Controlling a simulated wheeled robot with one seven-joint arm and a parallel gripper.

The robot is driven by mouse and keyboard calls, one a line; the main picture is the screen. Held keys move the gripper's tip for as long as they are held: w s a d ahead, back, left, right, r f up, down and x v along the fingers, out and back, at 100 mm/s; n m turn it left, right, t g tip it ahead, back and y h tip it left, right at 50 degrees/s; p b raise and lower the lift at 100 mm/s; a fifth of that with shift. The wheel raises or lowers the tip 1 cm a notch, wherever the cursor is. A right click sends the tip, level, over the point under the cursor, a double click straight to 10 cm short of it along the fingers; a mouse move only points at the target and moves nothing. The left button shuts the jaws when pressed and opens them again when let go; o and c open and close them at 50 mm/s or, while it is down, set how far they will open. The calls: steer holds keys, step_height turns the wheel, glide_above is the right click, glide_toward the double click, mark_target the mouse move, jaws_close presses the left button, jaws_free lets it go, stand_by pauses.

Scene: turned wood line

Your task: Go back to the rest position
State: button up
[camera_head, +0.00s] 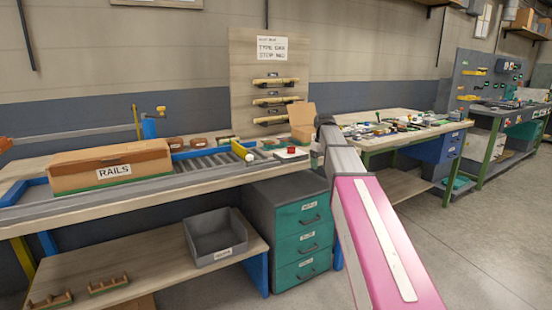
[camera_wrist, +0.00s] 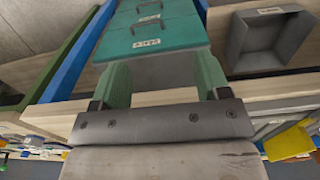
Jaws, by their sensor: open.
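My gripper (camera_wrist: 163,72) shows in the wrist view with two green fingers spread apart and nothing between them. Beyond the fingers is the teal front of a drawer cabinet (camera_wrist: 150,42). In the head view my pink and grey arm reaches up from the lower right, and my gripper is hidden behind it. The same drawer cabinet (camera_head: 303,240) stands under the bench, just left of my arm. The wrist picture is turned over, with the bench edge below the drawers.
A long bench bears a box labelled RAILS (camera_head: 112,167) and a roller track (camera_head: 215,160). An open grey bin (camera_head: 215,236) rests on the lower shelf (camera_head: 150,268). A second cluttered bench (camera_head: 398,137) stands behind my arm. The floor (camera_head: 490,230) at the right is clear.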

steer(key=s+f+m, duration=0.6)
steer(key=s+f, duration=2.2)
steer(key=f, duration=0.4)
steer(key=shift+a+f, duration=0.15)
steer(key=shift+f, duration=0.05)
